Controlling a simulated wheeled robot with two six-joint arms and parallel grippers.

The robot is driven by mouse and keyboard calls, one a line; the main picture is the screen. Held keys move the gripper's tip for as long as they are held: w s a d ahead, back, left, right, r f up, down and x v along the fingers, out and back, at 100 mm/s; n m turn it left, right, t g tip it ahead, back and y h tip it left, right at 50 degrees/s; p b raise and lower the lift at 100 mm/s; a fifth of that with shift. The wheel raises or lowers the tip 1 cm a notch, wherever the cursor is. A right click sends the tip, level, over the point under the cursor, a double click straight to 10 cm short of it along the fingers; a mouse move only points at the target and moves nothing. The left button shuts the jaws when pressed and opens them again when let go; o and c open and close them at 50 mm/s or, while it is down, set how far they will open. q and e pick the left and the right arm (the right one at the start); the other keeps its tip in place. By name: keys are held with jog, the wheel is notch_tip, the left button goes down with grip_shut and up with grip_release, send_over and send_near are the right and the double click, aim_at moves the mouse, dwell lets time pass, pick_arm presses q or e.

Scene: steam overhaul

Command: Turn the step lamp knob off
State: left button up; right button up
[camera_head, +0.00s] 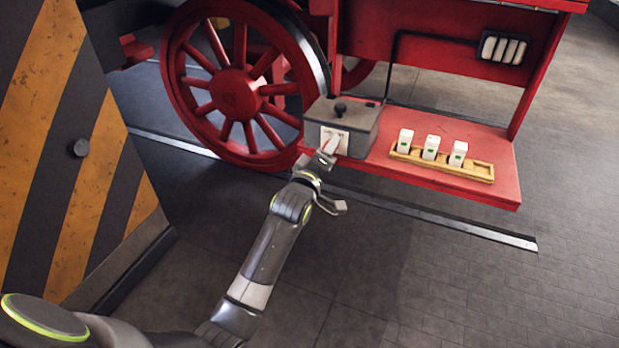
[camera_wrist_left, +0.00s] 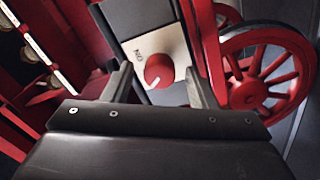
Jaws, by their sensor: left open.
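The step lamp knob (camera_wrist_left: 158,70) is round and red, on a pale plate (camera_wrist_left: 140,46) with small dark lettering, seen rotated, that seems to read ON. A white line on the knob points toward the lower left in the left wrist view. In the head view the plate (camera_head: 343,141) is on the front of a grey box (camera_head: 361,137), with the knob partly hidden by my gripper. My left gripper (camera_head: 334,182) is open in front of the box. In the wrist view its two fingers stand apart on either side of the knob, with no clear contact. My right gripper is out of view.
The box stands on a red step (camera_head: 405,175), with a black knob (camera_head: 340,109) on top. Right of it, a wooden tray (camera_head: 478,170) holds several white blocks. A red spoked wheel (camera_head: 235,92) is left. A striped panel (camera_head: 85,150) stands at far left. The floor right is clear.

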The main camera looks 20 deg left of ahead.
pick_arm(q)
jog(key=s+b, duration=0.3)
jog(key=s, duration=1.3)
jog(key=shift+s+a+f+b, duration=0.25)
jog(key=shift+a+f+b, duration=0.05)
jog(key=shift+a, duration=0.1)
notch_tip(320, 180, down, 22)
jog(key=a+f+m+g, duration=0.1)
jog(key=m+g, duration=0.2)
jog(key=g, duration=0.2)
jog(key=s+a+f+m+g+y, duration=0.15)
jog(key=s+f, duration=0.25)
jog(key=f, duration=0.4)
jog(key=s+a+f+m+g, duration=0.1)
jog(key=s+f+g, duration=0.15)
jog(key=f, duration=0.55)
jog(key=s+a+f+m+g, duration=0.3)
jog(key=s+f, duration=1.1)
jog(key=s+a+f+m+g, duration=0.1)
jog(key=s+f, duration=0.3)
jog(key=s, duration=0.7)
jog(key=s+a+f+m+g, duration=0.2)
jog(key=s+f+g, duration=0.2)
jog(key=s, duration=0.8)
jog(key=shift+f, duration=0.35)
jog(key=shift+y, duration=0.25)
